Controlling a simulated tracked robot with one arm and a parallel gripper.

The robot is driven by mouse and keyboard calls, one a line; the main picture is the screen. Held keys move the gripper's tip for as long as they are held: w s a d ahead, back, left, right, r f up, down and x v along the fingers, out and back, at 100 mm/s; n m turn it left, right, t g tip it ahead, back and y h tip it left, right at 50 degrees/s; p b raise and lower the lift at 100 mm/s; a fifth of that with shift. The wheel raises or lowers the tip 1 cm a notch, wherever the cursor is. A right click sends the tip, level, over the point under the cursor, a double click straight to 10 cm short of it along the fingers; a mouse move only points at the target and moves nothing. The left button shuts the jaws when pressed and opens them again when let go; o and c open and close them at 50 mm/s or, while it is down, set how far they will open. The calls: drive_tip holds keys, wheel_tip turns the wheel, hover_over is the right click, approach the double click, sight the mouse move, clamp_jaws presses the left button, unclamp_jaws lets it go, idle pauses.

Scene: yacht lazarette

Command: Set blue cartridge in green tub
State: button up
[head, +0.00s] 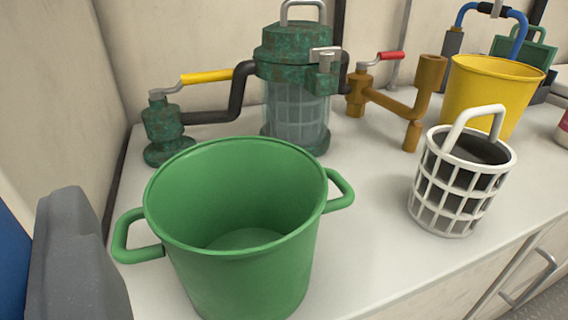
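A large green tub (240,200) with two side handles stands on the white counter, left of the middle in the head view. It is upright, and its visible inside is empty. I cannot make out a blue cartridge in this view. My gripper is not clearly visible, so its position relative to the tub does not show.
Behind the tub stand a green corroded strainer (296,100), a yellow-handled valve (167,128) and a brown pipe (400,103). A white basket (462,180) and yellow bucket (490,85) stand right. A dark grey object (75,260) fills the lower left. The counter (365,220) between tub and basket is clear.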

drive_tip(key=shift+w+d+r+p, duration=0.1)
drive_tip(key=shift+r+p, duration=0.05)
drive_tip(key=shift+p, duration=0.65)
drive_tip(key=w+d+f, duration=0.3)
drive_tip(key=w+d, duration=0.4)
drive_tip(key=w, duration=0.4)
drive_tip(key=shift+d+b, duration=0.15)
drive_tip(key=shift+b, duration=0.25)
wheel_tip(320, 180, down, 2)
drive_tip(key=shift+w+f+b, duration=0.1)
drive_tip(key=shift+f+b, duration=0.1)
drive_tip(key=shift+b, duration=0.85)
drive_tip(key=c, duration=0.3)
drive_tip(key=shift+r, duration=0.1)
drive_tip(key=shift+f, duration=0.35)
drive_tip(key=shift+f, duration=0.25)
